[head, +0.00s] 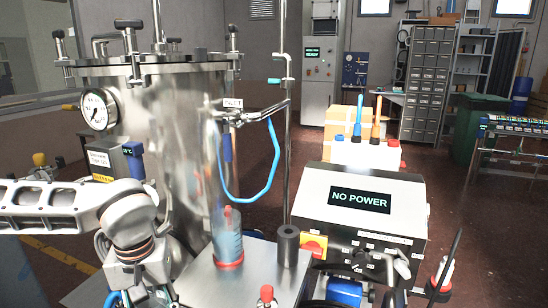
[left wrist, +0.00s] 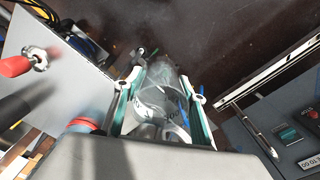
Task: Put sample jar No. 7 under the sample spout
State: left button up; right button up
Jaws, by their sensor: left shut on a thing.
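In the left wrist view my left gripper (left wrist: 162,72) is shut on a clear jar (left wrist: 160,98), with one teal-padded finger on each side of it. I cannot read a number on the jar. In the head view my left arm comes in from the left and bends down in front of the steel tank; its fingers and the jar are not clearly visible there. A red-handled valve (head: 266,294) is at the front of the steel plate (head: 205,284); a red handle (left wrist: 14,66) also shows in the left wrist view. I cannot tell which part is the sample spout. My right gripper is not visible.
A bluish clear vessel (head: 227,236) with a red base and a dark cylinder (head: 288,246) stand on the plate. The steel tank (head: 150,150) rises behind. A box reading NO POWER (head: 360,205) and a red bottle (head: 440,277) are at the right.

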pick_arm(q)
jog(key=shift+s+a+f+m, duration=0.1)
jog(key=shift+a+f+m, duration=0.2)
jog(key=shift+m, duration=0.4)
jog(key=shift+s+a+f+m, duration=0.15)
jog(key=shift+f+m, duration=0.25)
jog(key=shift+m, duration=0.3)
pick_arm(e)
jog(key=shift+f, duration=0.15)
pick_arm(q)
jog(key=shift+w, duration=0.15)
